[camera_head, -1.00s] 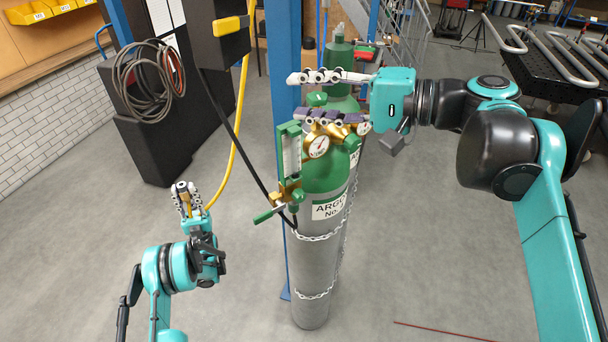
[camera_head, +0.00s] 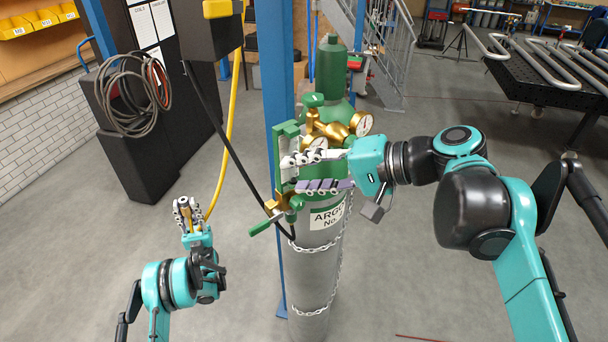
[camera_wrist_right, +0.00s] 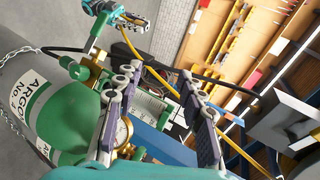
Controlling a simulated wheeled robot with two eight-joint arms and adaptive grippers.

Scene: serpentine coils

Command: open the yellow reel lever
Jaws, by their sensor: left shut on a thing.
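A dark box (camera_head: 210,32) at the upper left carries a yellow part (camera_head: 218,9); whether this is the reel lever I cannot tell, as the frame's top edge cuts it off. A yellow hose (camera_head: 226,125) hangs beside the box down to my left gripper (camera_head: 184,205), which is shut on the hose's brass end (camera_head: 187,214). My left gripper also shows at the top of the right wrist view (camera_wrist_right: 118,18). My right gripper (camera_head: 294,174) is open, its fingers apart in front of the green flowmeter (camera_head: 286,142). In the right wrist view the flowmeter (camera_wrist_right: 150,103) shows between them.
A chained argon cylinder (camera_head: 316,260) stands in the middle with a brass regulator (camera_head: 335,128) and a green lever (camera_head: 261,228) on the flowmeter. A blue post (camera_head: 273,70) stands behind it. A coiled cable (camera_head: 130,95) hangs at left. The floor around my left arm is clear.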

